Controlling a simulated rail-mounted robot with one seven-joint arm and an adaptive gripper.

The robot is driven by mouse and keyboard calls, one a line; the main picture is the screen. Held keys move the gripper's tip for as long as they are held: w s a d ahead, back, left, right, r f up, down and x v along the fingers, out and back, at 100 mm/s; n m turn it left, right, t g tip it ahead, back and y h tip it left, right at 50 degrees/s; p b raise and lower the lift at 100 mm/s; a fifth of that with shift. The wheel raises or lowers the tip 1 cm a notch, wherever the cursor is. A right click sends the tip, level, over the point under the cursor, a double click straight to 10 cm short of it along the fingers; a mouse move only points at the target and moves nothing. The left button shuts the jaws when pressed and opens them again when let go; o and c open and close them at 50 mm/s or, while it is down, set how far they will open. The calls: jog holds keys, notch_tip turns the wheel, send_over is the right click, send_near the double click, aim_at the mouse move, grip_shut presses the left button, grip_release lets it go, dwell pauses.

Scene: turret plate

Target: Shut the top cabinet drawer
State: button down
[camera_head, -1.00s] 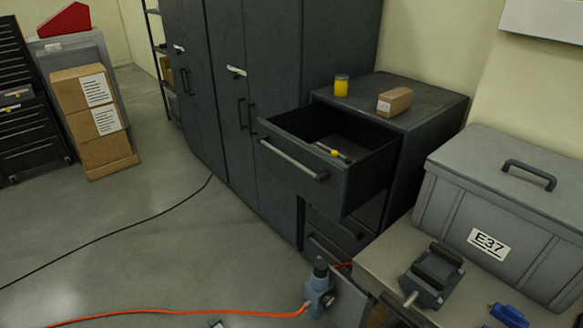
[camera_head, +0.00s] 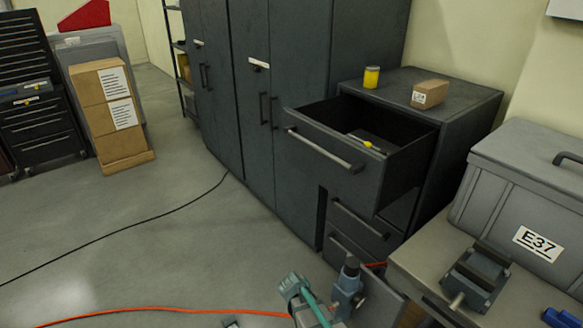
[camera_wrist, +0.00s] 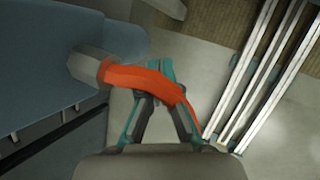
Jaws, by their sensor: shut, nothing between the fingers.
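The top drawer (camera_head: 325,158) of the dark grey cabinet (camera_head: 465,115) is pulled far out in the head view. Its front has a long metal bar handle (camera_head: 325,150). A tool with a yellow end (camera_head: 366,145) lies inside. In the wrist view my gripper (camera_wrist: 158,70) has teal fingers that are close together and hold nothing. A teal part of my arm or gripper shows at the bottom of the head view, below and in front of the drawer, apart from it. The drawer cannot be made out in the wrist view.
A yellow-lidded jar (camera_head: 371,77) and a small carton (camera_head: 430,94) stand on the cabinet. Lower drawers (camera_head: 362,218) sit beneath. A blue-grey fitting (camera_head: 348,288), an orange hose (camera_head: 150,312) and a bench vise (camera_head: 476,275) are nearby. A grey E37 case (camera_head: 520,205) stands right.

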jog(key=w+a, duration=0.2)
jog(key=n+t+h+b, duration=0.2)
jog(key=n+t+h, duration=0.75)
jog(key=n, duration=0.55)
send_near(321, 158)
jog(key=shift+t+y, duration=0.25)
jog(key=shift+y, duration=0.1)
jog(key=p+x, duration=0.2)
jog(key=x, duration=0.1)
jog(key=p+x, duration=0.2)
jog(key=shift+d+r, duration=0.25)
jog(key=shift+d, duration=0.15)
jog(key=shift+p+x, duration=0.35)
jog(key=shift+x, duration=0.4)
jog(key=shift+d+f, duration=0.1)
jog(key=shift+f, duration=0.05)
